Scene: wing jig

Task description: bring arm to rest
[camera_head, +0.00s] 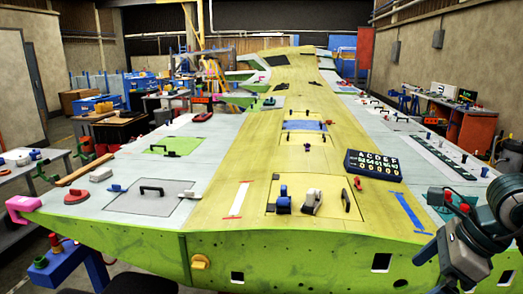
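My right arm (480,235) comes in at the lower right, dark grey, beside the right front corner of the wing. Its end lies low near the front edge, and I cannot make out whether its fingers are open or shut. I see nothing held there. My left arm and gripper are not in view. The large wing (225,215) lies flat on the jig in front of me, with a yellow middle strip, grey side panels and a green front edge.
On the wing lie a tape roll (312,201), a blue tool (283,201), a dark lettered board (373,166) and black handles (151,189). A pink clamp (22,206) grips the left corner. A blue stand (66,266) is at lower left. Workbenches line both sides.

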